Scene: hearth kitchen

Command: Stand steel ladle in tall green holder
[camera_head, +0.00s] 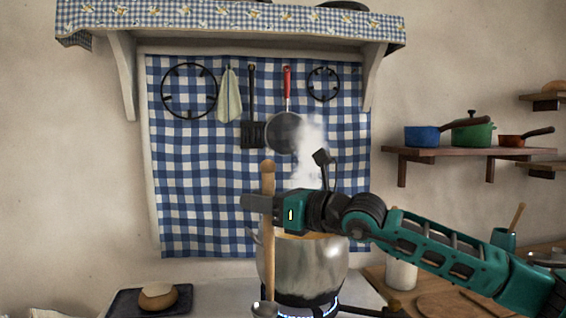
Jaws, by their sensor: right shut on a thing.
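The steel ladle (268,240) has a long wooden handle and a small shiny bowl low in front of the steel pot. It hangs nearly upright, bowl down. My right gripper (258,203) is shut on the upper part of its handle, in front of the pot's left side. A green holder (504,238) stands at the far right with a wooden handle sticking up from it; my right arm hides its lower part. My left gripper is out of view.
The steel pot (300,268) steams over a lit blue flame. A cream crock (401,275) and wooden boards (450,303) are on the right counter, below my arm. Pans stand on a wall shelf (450,153).

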